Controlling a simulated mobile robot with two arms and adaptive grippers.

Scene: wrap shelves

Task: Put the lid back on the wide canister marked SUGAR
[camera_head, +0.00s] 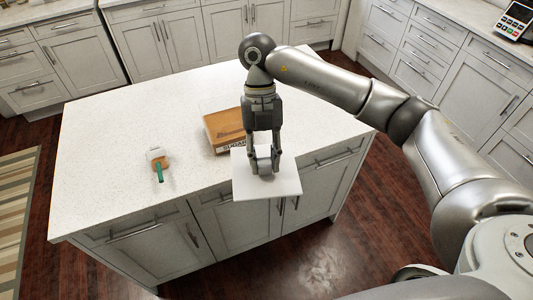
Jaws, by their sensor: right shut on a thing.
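The SUGAR canister (223,128) is a wide, low box on the near part of the island counter. Its upward side looks brown, and its pale front band carries dark lettering that reads SUGAR, partly covered. My right gripper (265,165) points down and is shut on the grey knob of a flat white square lid (265,189). The lid is level in the picture, nearer to me and to the right of the canister, over the counter's front edge. It overlaps the canister's lower right part in view. My left gripper is out of view.
A small white and tan object with a green handle (159,171) lies left of the canister on the white island counter (110,135). The counter's left and far parts are clear. A card terminal (516,20) sits on the far right counter.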

